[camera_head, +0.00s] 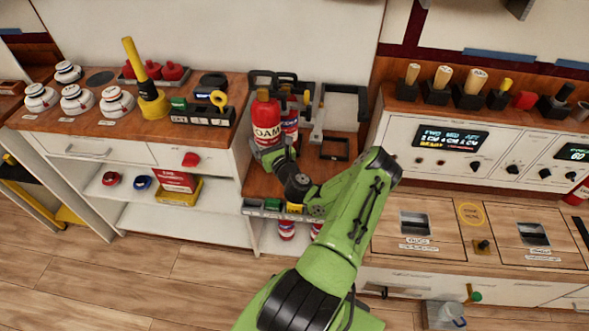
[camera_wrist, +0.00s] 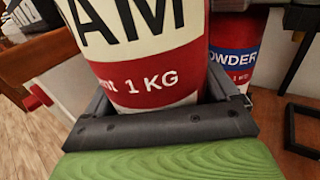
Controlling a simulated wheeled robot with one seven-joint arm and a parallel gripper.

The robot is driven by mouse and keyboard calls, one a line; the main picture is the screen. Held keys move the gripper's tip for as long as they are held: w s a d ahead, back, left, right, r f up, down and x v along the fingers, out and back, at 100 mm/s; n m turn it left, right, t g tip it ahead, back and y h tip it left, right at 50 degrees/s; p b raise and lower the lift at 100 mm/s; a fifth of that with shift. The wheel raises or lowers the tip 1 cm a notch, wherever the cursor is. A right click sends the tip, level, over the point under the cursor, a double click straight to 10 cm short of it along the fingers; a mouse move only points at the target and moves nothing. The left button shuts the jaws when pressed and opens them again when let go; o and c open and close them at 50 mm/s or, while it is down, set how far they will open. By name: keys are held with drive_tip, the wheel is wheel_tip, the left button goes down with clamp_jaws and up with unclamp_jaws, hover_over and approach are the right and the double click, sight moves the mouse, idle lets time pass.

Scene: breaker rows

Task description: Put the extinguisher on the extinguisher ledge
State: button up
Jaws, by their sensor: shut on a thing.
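The extinguisher (camera_head: 266,118) is red with a white band reading "FOAM" and a black handle on top. My gripper (camera_head: 270,147) is shut around its lower body. In the wrist view the same extinguisher (camera_wrist: 150,50) fills the space between the fingers, upright, with "1 KG" on it. A second red extinguisher with a blue "POWDER" band (camera_wrist: 232,62) stands just behind and to the right; it also shows in the head view (camera_head: 291,121). I cannot tell which surface is the extinguisher ledge, nor whether the held extinguisher touches the wooden top (camera_head: 262,183).
A grey bracket frame (camera_head: 347,90) and a small black square frame (camera_head: 335,147) are right of the extinguishers. The left counter holds a black tray (camera_head: 203,116) and a yellow-handled tool (camera_head: 149,90). More extinguishers (camera_head: 286,229) stand below. A control panel (camera_head: 455,140) rises at right.

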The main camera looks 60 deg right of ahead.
drive_tip(key=shift+w+d, duration=0.1)
drive_tip(key=shift+d, duration=0.3)
wheel_tip(320, 180, down, 9)
drive_tip(key=b, duration=0.4)
drive_tip(key=shift+f, duration=0.2)
drive_tip(key=shift+f, duration=0.1)
drive_tip(key=o, duration=1.7)
drive_tip(key=shift+a+f, duration=0.1)
drive_tip(key=shift+f, duration=0.2)
drive_tip(key=shift+c, duration=0.2)
drive_tip(key=shift+o, duration=0.8)
drive_tip(key=shift+r, duration=0.1)
drive_tip(key=shift+s+r, duration=0.2)
drive_tip(key=p+v, duration=0.3)
drive_tip(key=v, duration=0.8)
drive_tip(key=shift+a, duration=0.15)
drive_tip(key=shift+s+a+f, duration=0.1)
drive_tip(key=shift+s+a, duration=0.15)
drive_tip(key=shift+s, duration=0.1)
